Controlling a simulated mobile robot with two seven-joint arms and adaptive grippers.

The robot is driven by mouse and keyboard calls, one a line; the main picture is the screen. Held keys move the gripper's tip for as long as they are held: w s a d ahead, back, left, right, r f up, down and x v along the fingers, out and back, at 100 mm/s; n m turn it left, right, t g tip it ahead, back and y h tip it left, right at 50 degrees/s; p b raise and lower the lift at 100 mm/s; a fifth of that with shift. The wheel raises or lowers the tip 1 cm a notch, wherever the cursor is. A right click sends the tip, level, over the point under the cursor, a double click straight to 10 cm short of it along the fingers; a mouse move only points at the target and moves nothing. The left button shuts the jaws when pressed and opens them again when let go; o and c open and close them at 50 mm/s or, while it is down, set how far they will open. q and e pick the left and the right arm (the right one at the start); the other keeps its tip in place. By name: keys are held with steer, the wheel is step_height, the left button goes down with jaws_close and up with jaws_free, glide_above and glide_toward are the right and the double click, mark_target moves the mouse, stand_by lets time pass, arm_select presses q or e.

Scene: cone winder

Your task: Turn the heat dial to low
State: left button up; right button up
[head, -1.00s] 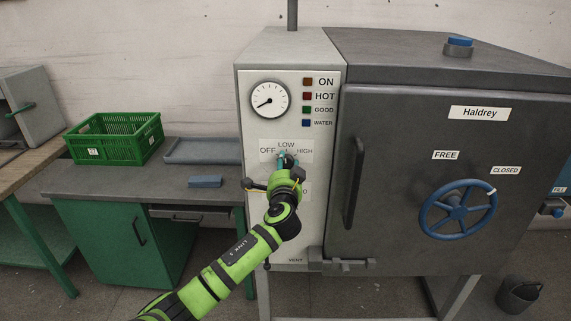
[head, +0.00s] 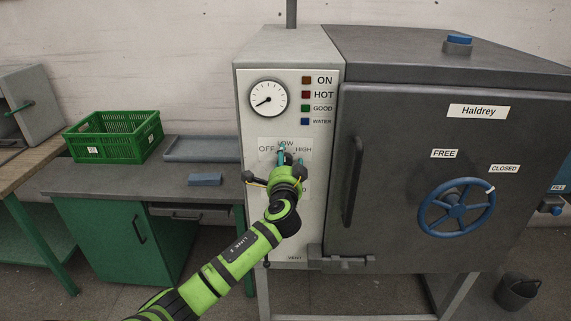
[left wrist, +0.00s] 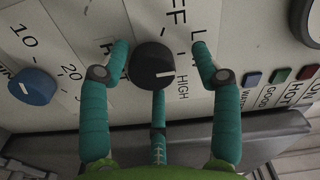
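The heat dial is a black round knob (left wrist: 150,60) on the pale panel (head: 250,130), with OFF, LOW and HIGH labels around it. Its white mark points right in the left wrist view, on the side of the LOW and HIGH labels; I cannot tell exactly which setting it marks. My left gripper (head: 291,158) is at the panel, its teal fingers spread around the dial. In the left wrist view, two fingers stand either side of the knob with gaps, and the third is below it; its contact is unclear. The head view mostly hides the dial. My right gripper is not in view.
A gauge (head: 268,99) and indicator lamps are above the dial. A bench with a green crate (head: 113,137) is left.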

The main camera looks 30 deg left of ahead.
arm_select(q)
steer(key=shift+f, duration=0.2)
steer(key=shift+s+d+f, duration=0.1)
steer(key=shift+s+d, duration=0.1)
steer(key=shift+s, duration=0.2)
steer(key=v, duration=1.1)
steer(key=shift+r, duration=0.25)
steer(key=shift+d, duration=0.1)
